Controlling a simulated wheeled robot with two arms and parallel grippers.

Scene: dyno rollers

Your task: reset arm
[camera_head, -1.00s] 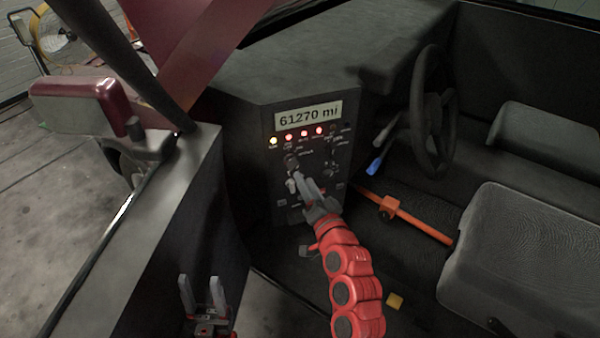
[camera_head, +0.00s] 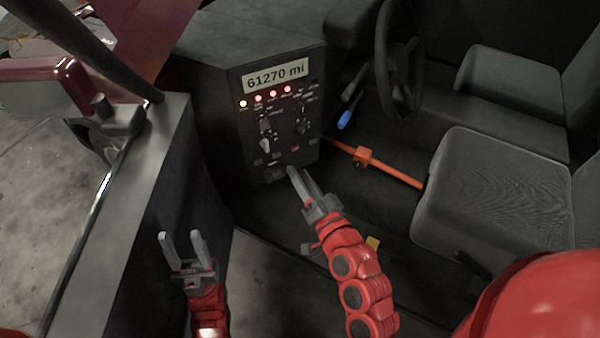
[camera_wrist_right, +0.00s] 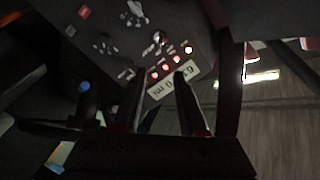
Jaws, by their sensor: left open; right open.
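My right gripper (camera_head: 302,182) is on the red arm in the middle of the head view. It is open and empty, in front of and below the control panel (camera_head: 281,112). My left gripper (camera_head: 182,240) is open and empty at the lower left, fingers pointing up, beside the dark door side. The panel has a "61270 mi" display (camera_head: 276,75), lit red and yellow lamps, and knobs below. In the right wrist view the panel display (camera_wrist_right: 172,83) appears upside down beyond the open fingers of my right gripper (camera_wrist_right: 162,100).
A steering wheel (camera_head: 399,70) stands behind the panel to the right. An orange bar (camera_head: 378,163) crosses the footwell, and a blue-tipped lever (camera_head: 344,119) is above it. A grey seat (camera_head: 495,190) fills the right. The door (camera_head: 130,200) bounds the left.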

